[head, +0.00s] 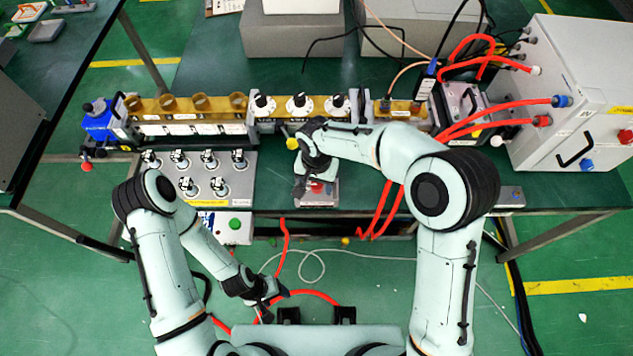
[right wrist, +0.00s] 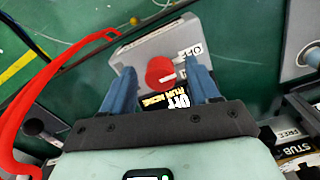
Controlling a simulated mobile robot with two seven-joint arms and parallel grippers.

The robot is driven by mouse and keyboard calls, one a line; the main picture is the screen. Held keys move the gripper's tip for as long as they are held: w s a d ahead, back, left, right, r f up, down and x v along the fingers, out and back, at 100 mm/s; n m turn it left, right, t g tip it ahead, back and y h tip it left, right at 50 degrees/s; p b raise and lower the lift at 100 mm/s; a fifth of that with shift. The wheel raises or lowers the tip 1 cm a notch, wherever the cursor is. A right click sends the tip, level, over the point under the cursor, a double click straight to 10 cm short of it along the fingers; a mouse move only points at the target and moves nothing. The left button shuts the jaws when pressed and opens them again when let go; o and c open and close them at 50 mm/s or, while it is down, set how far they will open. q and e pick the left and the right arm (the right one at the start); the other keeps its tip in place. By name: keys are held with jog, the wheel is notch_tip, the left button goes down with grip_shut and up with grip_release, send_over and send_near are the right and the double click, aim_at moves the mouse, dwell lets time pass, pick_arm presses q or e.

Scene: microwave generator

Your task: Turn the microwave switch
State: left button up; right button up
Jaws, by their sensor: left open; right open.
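The microwave switch is a red round knob (right wrist: 160,73) with a white mark, on a grey box (right wrist: 188,40) with "OFF" lettering beside it. In the head view the box (head: 318,200) stands at the table's front edge, partly hidden by my right gripper (head: 312,186). In the right wrist view the open blue fingers (right wrist: 163,78) lie on either side of the knob; I cannot tell whether they touch it. My left gripper (head: 270,298) is open and empty, low in front of the table.
A grey plate (head: 215,170) with several black-and-silver knobs lies left of the switch box. A brass waveguide row (head: 185,112) runs behind. A white cabinet (head: 575,90) with red hoses (head: 480,120) stands at the right. Red hoses also show beside the gripper in the wrist view.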

jog(key=shift+f, duration=0.1)
jog(key=c, duration=1)
jog(key=shift+c, duration=0.2)
pick_arm(q)
jog(key=shift+f, duration=0.15)
pick_arm(e)
jog(key=shift+m+b, duration=0.75)
jog(key=shift+m, duration=0.45)
jog(key=m+b, duration=0.1)
jog(key=m, duration=0.1)
jog(key=shift+a+m, duration=0.1)
jog(key=shift+m, duration=0.2)
jog(key=m, duration=0.3)
jog(key=shift+m+b, duration=0.3)
pick_arm(q)
jog(key=shift+s+f, duration=0.5)
jog(key=shift+f, duration=0.4)
jog(key=shift+s+f, duration=0.5)
jog(key=shift+f, duration=0.35)
pick_arm(e)
jog(key=shift+w+m, duration=0.15)
jog(key=shift+m, duration=1.45)
